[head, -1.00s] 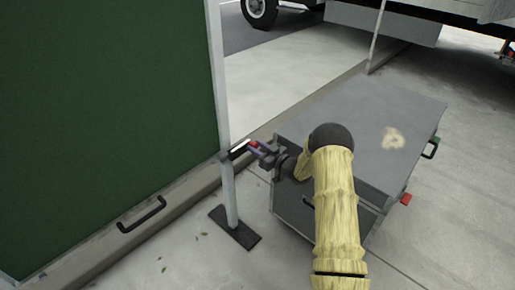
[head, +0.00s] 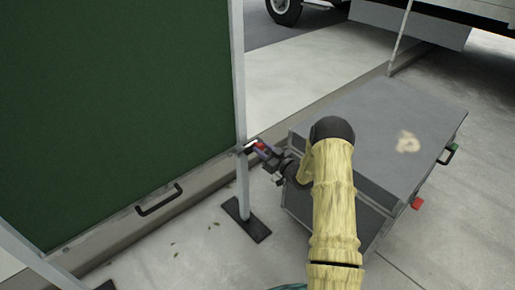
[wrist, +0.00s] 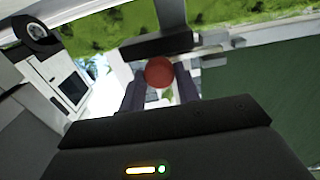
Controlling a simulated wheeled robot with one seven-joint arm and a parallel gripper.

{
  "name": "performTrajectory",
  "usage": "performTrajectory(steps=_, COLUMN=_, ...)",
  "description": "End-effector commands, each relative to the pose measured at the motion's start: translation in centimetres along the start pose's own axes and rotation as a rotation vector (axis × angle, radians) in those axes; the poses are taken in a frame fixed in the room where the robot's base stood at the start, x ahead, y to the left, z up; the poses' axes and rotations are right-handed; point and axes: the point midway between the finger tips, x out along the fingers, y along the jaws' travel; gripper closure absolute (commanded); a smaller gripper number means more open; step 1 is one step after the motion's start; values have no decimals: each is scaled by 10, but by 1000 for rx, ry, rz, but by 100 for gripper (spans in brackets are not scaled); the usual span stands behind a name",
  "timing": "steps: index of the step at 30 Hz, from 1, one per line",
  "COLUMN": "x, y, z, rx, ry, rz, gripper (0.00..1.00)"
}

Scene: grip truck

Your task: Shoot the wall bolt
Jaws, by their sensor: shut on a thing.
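The wall bolt shows in the head view as a short pale bar (head: 250,147) at the metal post (head: 241,95) beside the green panel (head: 120,110). Its red knob (head: 260,146) sits just right of the post. My gripper (head: 262,149) is shut on the knob, reaching in from the right. In the wrist view the round red knob (wrist: 158,72) lies between my two dark fingers (wrist: 160,88). The fingers hide part of the bolt, and how far its bar reaches into the post cannot be told.
A grey chest (head: 370,130) stands right of the post, beneath my arm. The post has a dark foot plate (head: 247,222) on the pavement. A truck (head: 420,25) stands at the back. Pavement in front is open.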

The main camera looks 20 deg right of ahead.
Motion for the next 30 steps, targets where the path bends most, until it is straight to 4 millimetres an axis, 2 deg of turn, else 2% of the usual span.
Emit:
performTrajectory(steps=9, x=0, y=-4, z=2, rx=3, ry=-2, rz=-8, gripper=100)
performTrajectory(steps=10, x=0, y=-5, z=2, rx=4, ry=-2, rz=-9, gripper=64)
performTrajectory(steps=12, x=0, y=-5, z=2, rx=4, ry=-2, rz=-9, gripper=50)
performTrajectory(steps=13, x=0, y=-4, z=2, rx=3, ry=-2, rz=-8, gripper=48)
performTrajectory(steps=23, x=-3, y=-2, z=1, rx=2, ry=-2, rz=-3, gripper=48)
performTrajectory(steps=26, x=-10, y=-1, z=0, rx=2, ry=-3, rz=-2, gripper=48)
performTrajectory(steps=30, x=-31, y=-1, z=0, rx=4, ry=-4, rz=0, gripper=48)
